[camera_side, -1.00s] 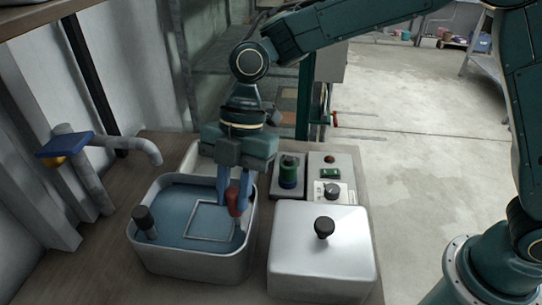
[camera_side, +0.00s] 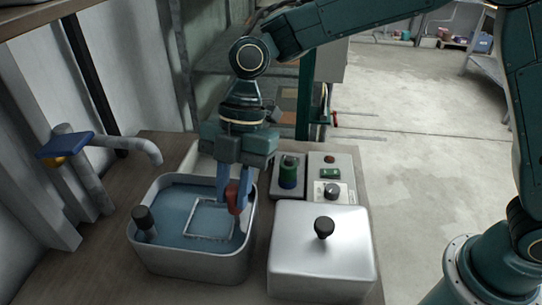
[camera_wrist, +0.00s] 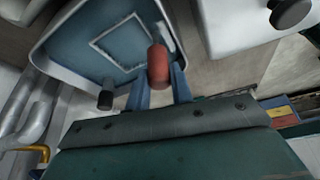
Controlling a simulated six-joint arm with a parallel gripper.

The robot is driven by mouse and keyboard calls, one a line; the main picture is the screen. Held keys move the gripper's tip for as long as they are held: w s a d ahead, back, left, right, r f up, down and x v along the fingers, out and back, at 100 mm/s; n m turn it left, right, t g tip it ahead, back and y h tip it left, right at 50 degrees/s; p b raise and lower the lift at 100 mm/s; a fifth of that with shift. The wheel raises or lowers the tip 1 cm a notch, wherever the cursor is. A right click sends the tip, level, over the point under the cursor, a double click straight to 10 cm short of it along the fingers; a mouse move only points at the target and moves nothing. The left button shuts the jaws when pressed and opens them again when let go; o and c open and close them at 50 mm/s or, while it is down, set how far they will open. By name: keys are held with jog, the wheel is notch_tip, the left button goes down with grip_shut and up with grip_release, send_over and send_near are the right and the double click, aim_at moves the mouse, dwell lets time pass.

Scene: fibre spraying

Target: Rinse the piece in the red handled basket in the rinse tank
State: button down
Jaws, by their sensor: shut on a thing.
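The rinse tank (camera_side: 190,262) is a grey open basin with bluish water, at the lower left of the side view; its rim also shows in the wrist view (camera_wrist: 62,82). My gripper (camera_side: 231,193) points down over the tank's right part, its blue fingers shut on the red handle (camera_side: 234,199). The handle also shows in the wrist view (camera_wrist: 158,66), between my fingers (camera_wrist: 160,88). The basket's pale square frame (camera_side: 212,219) lies at the water surface, inside the tank. The piece in the basket cannot be made out.
A dark knob (camera_side: 144,219) stands at the tank's front left. A metal box with a black-knobbed lid (camera_side: 322,262) stands close on the right. A pipe spout (camera_side: 138,146) reaches in from the left.

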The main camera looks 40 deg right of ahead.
jog(key=shift+r, duration=0.5)
jog(key=shift+f, duration=0.15)
jog(key=shift+f, duration=1)
jog(key=shift+r, duration=0.2)
jog(key=shift+r, duration=0.95)
jog(key=shift+f, duration=0.1)
jog(key=shift+f, duration=1.05)
jog(key=shift+r, duration=0.15)
